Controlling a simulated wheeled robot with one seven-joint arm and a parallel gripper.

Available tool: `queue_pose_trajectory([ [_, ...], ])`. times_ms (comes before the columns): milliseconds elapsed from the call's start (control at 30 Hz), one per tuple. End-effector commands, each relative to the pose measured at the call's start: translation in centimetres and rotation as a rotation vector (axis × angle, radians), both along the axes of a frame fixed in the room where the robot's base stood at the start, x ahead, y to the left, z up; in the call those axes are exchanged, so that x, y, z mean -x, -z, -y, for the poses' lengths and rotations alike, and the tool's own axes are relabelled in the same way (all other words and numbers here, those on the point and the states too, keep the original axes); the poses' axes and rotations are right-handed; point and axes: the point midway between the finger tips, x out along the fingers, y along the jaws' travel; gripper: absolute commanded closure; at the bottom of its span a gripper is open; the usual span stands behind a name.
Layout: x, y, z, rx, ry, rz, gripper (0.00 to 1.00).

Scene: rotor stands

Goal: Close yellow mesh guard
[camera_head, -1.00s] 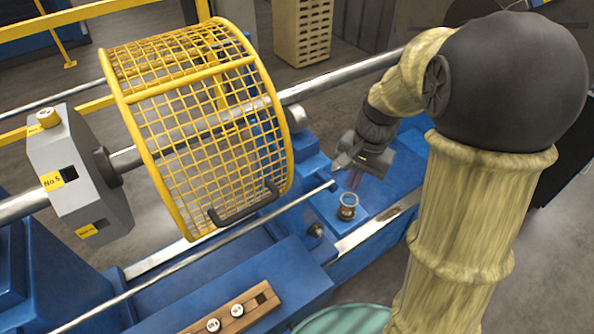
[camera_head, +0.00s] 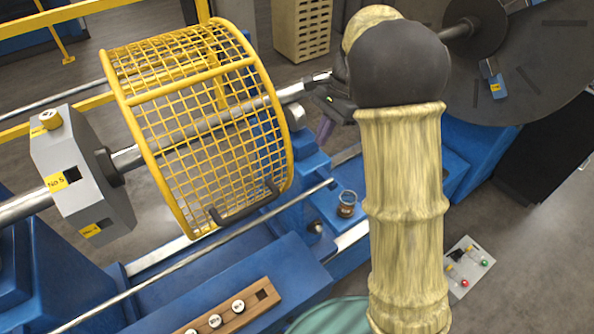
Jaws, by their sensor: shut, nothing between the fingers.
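The yellow mesh guard (camera_head: 205,120) is a curved cage that sits over the shaft (camera_head: 130,157) at the left centre of the view. Its front face hangs down toward the blue bed, with a dark handle (camera_head: 245,207) at the lower front edge. My gripper (camera_head: 317,88) is to the right of the guard, near the shaft's right part, apart from the guard and its handle. It is shut and empty. My arm's dark joint and pale sleeve partly hide the area behind it.
A grey block (camera_head: 80,180) labelled No 5 stands on the shaft at left. A long thin rod (camera_head: 200,254) crosses in front of the guard. A wooden holder (camera_head: 250,305) with caps lies in front. A large dark disc (camera_head: 530,70) is at right.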

Motion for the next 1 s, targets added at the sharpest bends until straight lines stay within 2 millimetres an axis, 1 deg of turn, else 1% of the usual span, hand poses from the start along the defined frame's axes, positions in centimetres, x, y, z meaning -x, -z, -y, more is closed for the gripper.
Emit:
queue_pose_trajectory([
  [167, 0.6, 2.0, -0.8, 0.001, 0.0, -0.006, 1.0],
  [567, 2.1, 8.6, -2.9, 0.003, 0.0, -0.006, 1.0],
  [633, 2.8, 8.2, -4.0, 0.0, -0.003, -0.002, 1.0],
  [700, 3.4, 8.2, -4.8, 0.001, -0.003, -0.002, 1.0],
  [800, 3.9, 8.4, -5.6, 0.001, -0.002, -0.001, 1.0],
  [1000, 4.2, 8.6, -6.2, 0.0, 0.001, 0.0, 1.0],
])
